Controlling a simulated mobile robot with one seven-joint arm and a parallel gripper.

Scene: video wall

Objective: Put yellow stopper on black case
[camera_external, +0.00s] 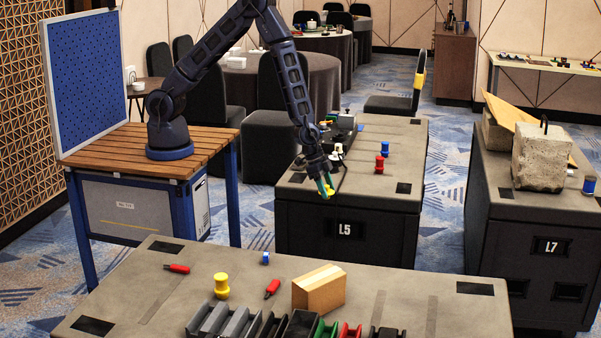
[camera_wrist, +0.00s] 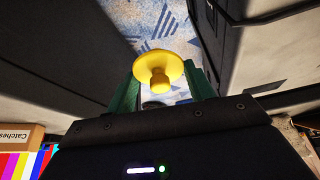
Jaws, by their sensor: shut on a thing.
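My gripper (camera_external: 325,184) is shut on a yellow stopper (camera_wrist: 160,75). In the wrist view the stopper sits between the green fingers, its round disc outward, with carpet beyond it. The stopper (camera_external: 328,193) also shows small in the external view, at the front left edge of the black L5 station (camera_external: 350,232); its height there is hard to judge. Black equipment (camera_external: 335,135) lies at the back left of the L5 top, partly behind my arm. I cannot tell whether it is the black case.
A red and blue piece (camera_external: 379,165) stands on the L5 top. The near table holds another yellow piece (camera_external: 221,286), a cardboard box (camera_external: 318,289), red-handled tools and a row of bins (camera_external: 240,322). Station L7 (camera_external: 545,222) with a concrete block stands right.

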